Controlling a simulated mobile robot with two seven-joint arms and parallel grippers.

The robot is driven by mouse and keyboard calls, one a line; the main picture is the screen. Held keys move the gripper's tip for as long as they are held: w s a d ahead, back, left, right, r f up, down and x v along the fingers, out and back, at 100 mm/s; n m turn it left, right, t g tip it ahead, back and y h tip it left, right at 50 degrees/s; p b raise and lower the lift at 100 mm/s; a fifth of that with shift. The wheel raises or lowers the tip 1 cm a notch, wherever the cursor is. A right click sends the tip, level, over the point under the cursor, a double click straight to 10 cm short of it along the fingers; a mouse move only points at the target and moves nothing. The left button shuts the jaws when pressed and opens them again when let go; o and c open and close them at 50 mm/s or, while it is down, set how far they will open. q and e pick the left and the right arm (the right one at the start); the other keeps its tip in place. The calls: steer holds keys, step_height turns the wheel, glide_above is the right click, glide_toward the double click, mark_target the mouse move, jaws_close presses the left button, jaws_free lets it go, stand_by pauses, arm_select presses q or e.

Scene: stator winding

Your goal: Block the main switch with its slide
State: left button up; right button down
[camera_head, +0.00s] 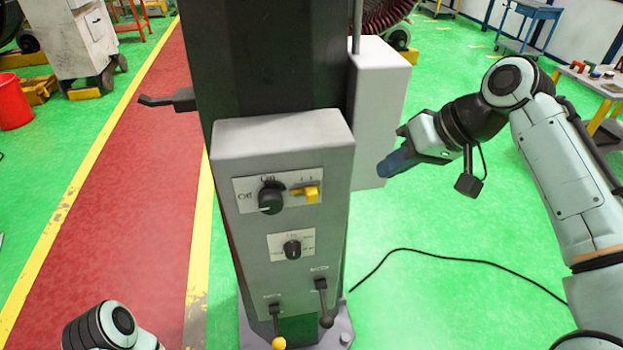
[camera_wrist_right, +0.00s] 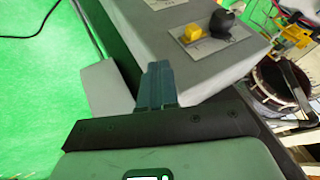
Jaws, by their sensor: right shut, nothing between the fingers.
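The main switch (camera_head: 270,198) is a black rotary knob on a plate marked Off and On, on the front of the grey control box. Its yellow slide (camera_head: 306,193) sits just right of the knob. Both also show in the right wrist view: the knob (camera_wrist_right: 221,22) and the yellow slide (camera_wrist_right: 193,34). My right gripper (camera_head: 387,168) is shut and empty, to the right of the box and apart from the slide. Its dark blue fingers (camera_wrist_right: 156,84) are together in the wrist view. Part of my left arm shows at the bottom left, but its gripper is not in view.
The control box (camera_head: 283,138) stands on a dark column. Below the main switch are a smaller knob (camera_head: 292,249) and two levers, one with a yellow ball (camera_head: 279,343). A light grey box (camera_head: 380,95) is behind at the right. A black cable (camera_head: 450,257) lies on the green floor.

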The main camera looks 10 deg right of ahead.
mark_target(306, 195)
arm_select(q)
steer(key=shift+w+a, duration=0.25)
arm_select(e)
steer(key=shift+s+a+r, duration=0.15)
steer(key=shift+a+r, duration=0.05)
steer(key=shift+r, duration=0.2)
arm_select(q)
steer(key=shift+s+d, duration=0.1)
arm_select(e)
steer(key=shift+d, duration=0.1)
steer(key=x, duration=0.3)
steer(key=a+b+x, duration=0.1)
steer(key=x, duration=0.3)
steer(key=a+r+x, duration=0.1)
steer(key=x, duration=0.3)
steer(key=shift+s+a+b, duration=0.25)
steer(key=shift+b, duration=0.1)
steer(key=shift+a+f, duration=0.1)
steer(key=shift+a, duration=0.4)
arm_select(q)
steer(key=shift+s+f, duration=0.85)
steer(key=shift+f, duration=0.2)
